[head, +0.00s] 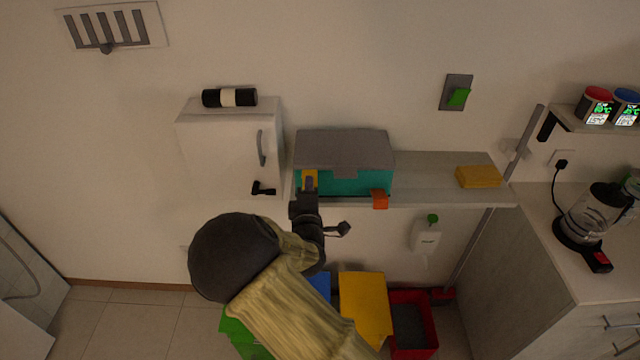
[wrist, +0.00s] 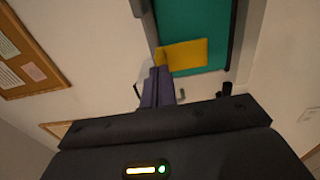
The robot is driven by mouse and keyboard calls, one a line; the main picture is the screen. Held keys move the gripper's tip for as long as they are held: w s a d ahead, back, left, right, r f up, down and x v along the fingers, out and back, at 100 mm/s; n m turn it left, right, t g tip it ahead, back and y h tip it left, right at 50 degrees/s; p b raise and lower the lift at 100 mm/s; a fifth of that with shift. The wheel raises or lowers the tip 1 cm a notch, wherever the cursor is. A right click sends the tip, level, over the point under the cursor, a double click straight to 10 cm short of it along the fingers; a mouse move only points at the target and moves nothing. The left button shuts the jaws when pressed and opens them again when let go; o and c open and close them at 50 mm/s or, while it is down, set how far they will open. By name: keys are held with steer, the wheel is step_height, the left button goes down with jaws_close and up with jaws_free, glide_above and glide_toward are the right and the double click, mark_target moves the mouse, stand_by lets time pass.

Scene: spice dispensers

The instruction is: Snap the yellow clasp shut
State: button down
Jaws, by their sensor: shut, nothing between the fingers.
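The teal box (head: 345,182) with a grey lid (head: 343,149) sits on the wall shelf, lid down. The yellow clasp (head: 310,177) is on the left part of its front and reaches up to the lid's edge; my gripper partly hides it. In the wrist view the yellow clasp (wrist: 187,55) lies against the teal front. My gripper (head: 310,187) is shut and empty, its fingertips at the clasp's lower part; the fingers (wrist: 158,84) appear to touch or nearly touch its left end. I cannot tell whether the clasp is latched. An orange clasp (head: 380,199) juts out low on the right.
A small white fridge (head: 218,150) stands left of the box. A yellow sponge-like block (head: 479,176) lies on the shelf (head: 430,170) to the right, with bare shelf between. Coloured bins, including a yellow one (head: 365,308), stand below my arm.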

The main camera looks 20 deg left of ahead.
steer(key=shift+w+r, duration=0.25)
steer(key=shift+r, duration=0.1)
stand_by(0.4)
steer(key=b+v, duration=0.2)
steer(key=v, duration=1.2)
steer(key=shift+s+a+b, duration=0.15)
steer(key=shift+b, duration=0.2)
